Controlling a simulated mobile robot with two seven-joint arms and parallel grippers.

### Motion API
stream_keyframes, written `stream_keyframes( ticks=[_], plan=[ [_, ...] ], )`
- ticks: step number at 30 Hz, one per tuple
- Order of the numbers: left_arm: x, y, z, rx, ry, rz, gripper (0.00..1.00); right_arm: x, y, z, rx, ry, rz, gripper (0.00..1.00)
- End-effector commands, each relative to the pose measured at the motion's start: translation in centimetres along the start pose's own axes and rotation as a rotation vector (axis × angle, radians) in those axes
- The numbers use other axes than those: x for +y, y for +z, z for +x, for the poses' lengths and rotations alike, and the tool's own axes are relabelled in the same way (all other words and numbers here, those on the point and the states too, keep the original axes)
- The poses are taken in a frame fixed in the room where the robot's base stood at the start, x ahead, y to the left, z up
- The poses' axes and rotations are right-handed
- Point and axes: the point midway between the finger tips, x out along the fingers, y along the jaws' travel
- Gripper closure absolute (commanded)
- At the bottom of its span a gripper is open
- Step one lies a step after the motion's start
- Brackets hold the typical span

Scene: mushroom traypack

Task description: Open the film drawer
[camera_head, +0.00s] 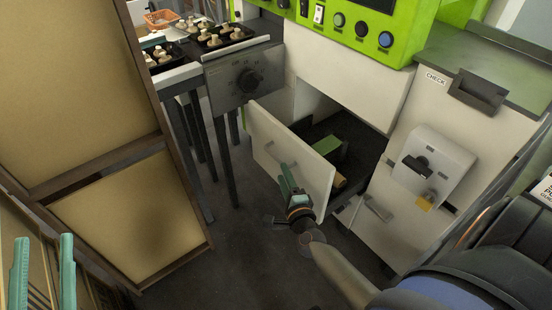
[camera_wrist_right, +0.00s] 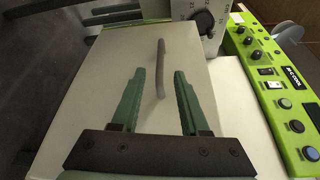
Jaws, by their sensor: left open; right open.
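The film drawer's white front panel (camera_head: 314,178) stands out from the machine in the head view, so the drawer is open. Its dark inside shows behind the panel, with a green block (camera_head: 327,147) and a tan piece in it. My right gripper (camera_head: 287,170) is in front of the panel, its fingers open. In the right wrist view the grey bar handle (camera_wrist_right: 161,68) lies ahead of and between the open green fingertips (camera_wrist_right: 158,72); I cannot tell whether they touch it. My left gripper (camera_head: 43,245) is open and empty at the lower left.
A brown-framed tan panel (camera_head: 110,215) stands at the left. The green control panel (camera_head: 360,30) is above the drawer. A white cabinet marked CHECK (camera_head: 425,110) is at the right. Mushroom trays (camera_head: 215,40) sit at the back left. Dark floor is free left of the drawer.

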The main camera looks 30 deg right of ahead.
Motion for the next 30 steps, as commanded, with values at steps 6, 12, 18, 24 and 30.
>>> stream_keyframes(
  ticks=[6,12,18,24,30],
  plan=[
    [0.0,-4.6,-0.1,0.196,0.011,0.057,0.50,0.1,0.0,4.4,0.000,-0.003,-0.002,0.55],
    [0.2,-7.7,-0.7,0.330,0.021,0.093,0.50,0.1,0.0,6.9,-0.001,-0.002,-0.004,0.55],
    [0.3,-9.1,-1.1,0.389,0.026,0.107,0.50,0.0,0.0,8.2,-0.001,-0.002,-0.004,0.55],
    [0.3,-9.3,-1.2,0.398,0.027,0.109,0.50,-0.1,0.0,8.3,-0.001,-0.001,-0.005,0.55],
    [0.3,-9.3,-1.2,0.397,0.027,0.109,0.50,-0.1,0.0,8.3,-0.001,-0.001,-0.005,0.68]
  ],
)
